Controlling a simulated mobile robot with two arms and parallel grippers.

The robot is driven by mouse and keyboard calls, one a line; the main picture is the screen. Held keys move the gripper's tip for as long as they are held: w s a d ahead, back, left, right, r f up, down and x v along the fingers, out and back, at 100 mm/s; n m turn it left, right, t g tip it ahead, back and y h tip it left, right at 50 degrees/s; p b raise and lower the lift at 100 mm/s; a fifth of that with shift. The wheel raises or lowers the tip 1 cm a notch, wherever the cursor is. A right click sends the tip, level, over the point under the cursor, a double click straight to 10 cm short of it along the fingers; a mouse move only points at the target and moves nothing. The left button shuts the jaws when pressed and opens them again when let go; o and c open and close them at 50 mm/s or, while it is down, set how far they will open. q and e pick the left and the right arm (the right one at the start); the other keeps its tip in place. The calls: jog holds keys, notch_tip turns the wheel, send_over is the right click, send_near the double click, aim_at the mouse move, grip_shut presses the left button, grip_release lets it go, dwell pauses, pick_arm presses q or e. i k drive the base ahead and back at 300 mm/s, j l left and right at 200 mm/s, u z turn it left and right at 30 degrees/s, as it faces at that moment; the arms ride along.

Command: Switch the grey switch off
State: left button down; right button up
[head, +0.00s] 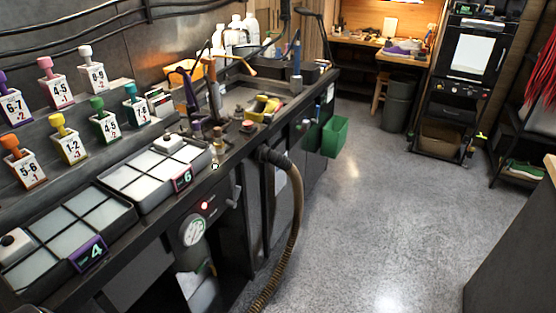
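On the dark front panel of the workbench (150,236), below the counter edge, a small red light (204,205) glows. A round white dial gauge (192,230) sits just below it. A small grey lever-like part (232,201) sticks out of the panel to the right of the light. It may be the grey switch, but it is too small to tell its position. Neither of my grippers is in view.
A ribbed hose (294,215) hangs from the bench front to the floor. A green bin (334,137) hangs farther along. The grey floor (385,220) to the right is clear.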

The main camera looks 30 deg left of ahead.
aim_at(228, 203)
jog(key=i+l+u, duration=0.1)
jog(key=i+u, duration=0.2)
jog(key=i, duration=0.25)
jog(key=i+l+u, duration=0.35)
jog(key=i, duration=0.2)
jog(key=i+l+u, duration=0.3)
jog(key=i, duration=0.2)
jog(key=i+l+u, duration=0.2)
jog(key=u, duration=0.15)
jog(key=i+l+u, duration=0.45)
jog(key=l+u, duration=0.25)
jog(key=i+l+u, duration=0.1)
jog(key=l+u, duration=0.25)
jog(key=i+l+u, duration=0.1)
jog(key=l+u, duration=0.65)
